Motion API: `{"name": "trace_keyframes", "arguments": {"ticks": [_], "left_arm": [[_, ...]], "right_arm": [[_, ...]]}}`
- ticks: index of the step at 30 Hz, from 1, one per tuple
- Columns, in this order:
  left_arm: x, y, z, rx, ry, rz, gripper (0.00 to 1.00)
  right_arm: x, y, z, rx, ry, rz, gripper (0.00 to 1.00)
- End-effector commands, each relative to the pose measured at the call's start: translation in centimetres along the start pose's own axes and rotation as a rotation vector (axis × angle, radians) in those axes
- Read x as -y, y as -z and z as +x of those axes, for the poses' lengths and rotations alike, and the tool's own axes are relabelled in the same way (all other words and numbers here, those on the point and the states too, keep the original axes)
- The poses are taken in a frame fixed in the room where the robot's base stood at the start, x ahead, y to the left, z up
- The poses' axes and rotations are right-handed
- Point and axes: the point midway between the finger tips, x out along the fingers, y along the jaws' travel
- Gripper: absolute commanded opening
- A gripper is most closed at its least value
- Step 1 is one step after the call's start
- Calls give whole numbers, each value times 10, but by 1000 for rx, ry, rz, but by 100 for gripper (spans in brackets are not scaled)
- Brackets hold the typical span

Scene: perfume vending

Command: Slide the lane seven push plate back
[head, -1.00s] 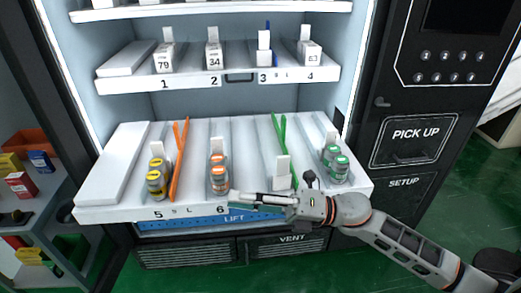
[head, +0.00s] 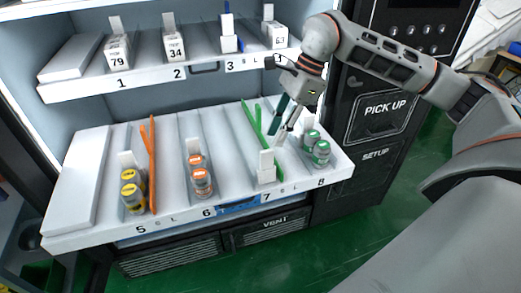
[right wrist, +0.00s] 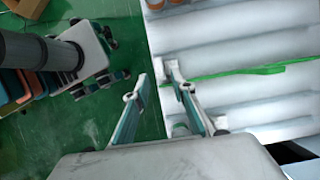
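The lane seven push plate (head: 266,160) is a small white upright plate near the front of lane seven, just behind the front edge marked 7. My right gripper (head: 283,134) hangs above the shelf, just behind and to the right of the plate, pointing down. Its two fingers are apart with nothing visible between them; the gap also shows in the right wrist view (right wrist: 156,78). I cannot tell whether a finger touches the plate. A green strip (head: 252,122) runs along the lane beside the plate. My left gripper is out of view.
Green-capped bottles (head: 316,147) stand in lane eight, close to the right of my gripper. Orange-capped bottles (head: 199,176) stand in lane six and yellow-capped ones (head: 131,190) in lane five. The upper shelf (head: 150,83) overhangs at the back.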

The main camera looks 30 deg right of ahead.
Motion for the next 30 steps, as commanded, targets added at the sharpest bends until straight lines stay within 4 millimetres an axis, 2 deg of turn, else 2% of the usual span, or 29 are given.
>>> {"name": "trace_keyframes", "arguments": {"ticks": [6, 12, 18, 25, 26, 28, 30], "left_arm": [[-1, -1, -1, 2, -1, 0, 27], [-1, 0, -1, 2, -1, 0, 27], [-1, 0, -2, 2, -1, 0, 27], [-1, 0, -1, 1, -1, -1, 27], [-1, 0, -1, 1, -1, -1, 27], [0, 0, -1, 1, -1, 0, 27], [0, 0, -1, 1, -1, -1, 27]], "right_arm": [[-2, -1, 35, 2, -7, -1, 25], [-2, -2, 61, 4, -6, -1, 25], [-1, -1, 71, 3, -4, 0, 25], [-1, -2, 72, 4, -3, 0, 25], [-1, -2, 72, 4, -3, 0, 20], [-1, -2, 72, 4, -4, 0, 2], [-1, -2, 72, 4, -4, 0, 0]]}}
